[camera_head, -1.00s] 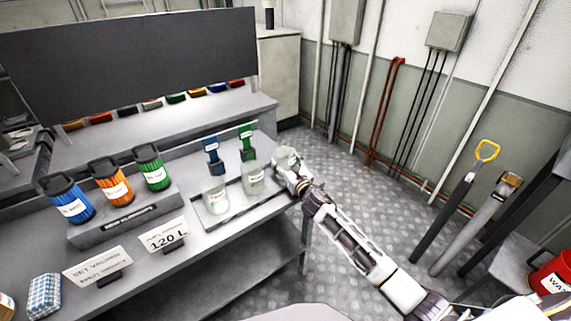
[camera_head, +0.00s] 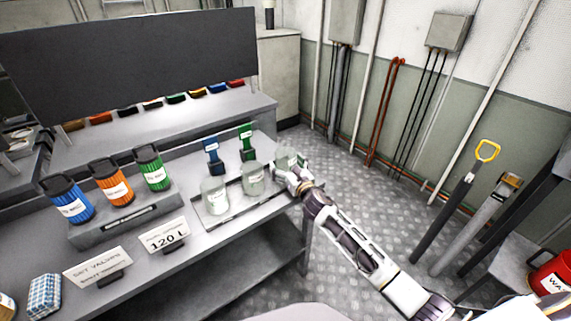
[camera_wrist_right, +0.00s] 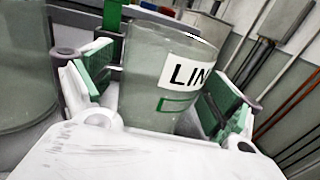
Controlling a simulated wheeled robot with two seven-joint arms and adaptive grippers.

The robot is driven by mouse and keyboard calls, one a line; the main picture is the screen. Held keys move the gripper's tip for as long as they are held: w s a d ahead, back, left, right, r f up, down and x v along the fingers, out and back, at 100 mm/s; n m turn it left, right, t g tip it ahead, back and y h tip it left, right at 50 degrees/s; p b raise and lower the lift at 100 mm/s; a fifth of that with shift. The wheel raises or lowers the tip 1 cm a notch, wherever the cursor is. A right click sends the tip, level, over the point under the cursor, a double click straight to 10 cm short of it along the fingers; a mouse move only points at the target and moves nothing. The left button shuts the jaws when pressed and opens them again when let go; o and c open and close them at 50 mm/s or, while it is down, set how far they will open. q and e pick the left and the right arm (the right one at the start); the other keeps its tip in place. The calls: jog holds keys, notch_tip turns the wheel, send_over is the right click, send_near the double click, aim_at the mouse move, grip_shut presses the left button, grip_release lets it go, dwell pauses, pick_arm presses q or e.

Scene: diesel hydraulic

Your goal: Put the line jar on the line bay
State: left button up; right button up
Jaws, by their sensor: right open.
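The line jar (camera_wrist_right: 172,75) is a clear glass jar with a white label reading "LIN" and a green mark. In the right wrist view it stands between the spread green-padded fingers of my right gripper (camera_wrist_right: 158,100). In the head view the line jar (camera_head: 287,157) is at the right end of the bench, with my right gripper (camera_head: 290,176) just in front of it. Two more glass jars stand on the tray (camera_head: 232,208) to its left: one jar (camera_head: 214,196) and another (camera_head: 253,179). I cannot tell which spot is the line bay. My left gripper is out of view.
A blue tagged stand (camera_head: 212,152) and a green tagged stand (camera_head: 247,142) are behind the jars. Blue (camera_head: 67,199), orange (camera_head: 113,182) and green (camera_head: 152,168) canisters stand on a raised rack at left. Signs line the bench front.

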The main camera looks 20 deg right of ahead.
jog(key=shift+s+d, duration=0.15)
jog(key=shift+s, duration=0.8)
jog(key=shift+s+d, duration=0.15)
jog(key=shift+s, duration=0.75)
jog(key=shift+s+d, duration=0.2)
jog(key=shift+s, duration=1.25)
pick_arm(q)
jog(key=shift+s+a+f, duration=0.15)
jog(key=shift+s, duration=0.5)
pick_arm(e)
jog(key=shift+s+d, duration=0.2)
jog(key=shift+s, duration=0.95)
jog(key=shift+s+d, duration=0.15)
jog(key=shift+s, duration=0.95)
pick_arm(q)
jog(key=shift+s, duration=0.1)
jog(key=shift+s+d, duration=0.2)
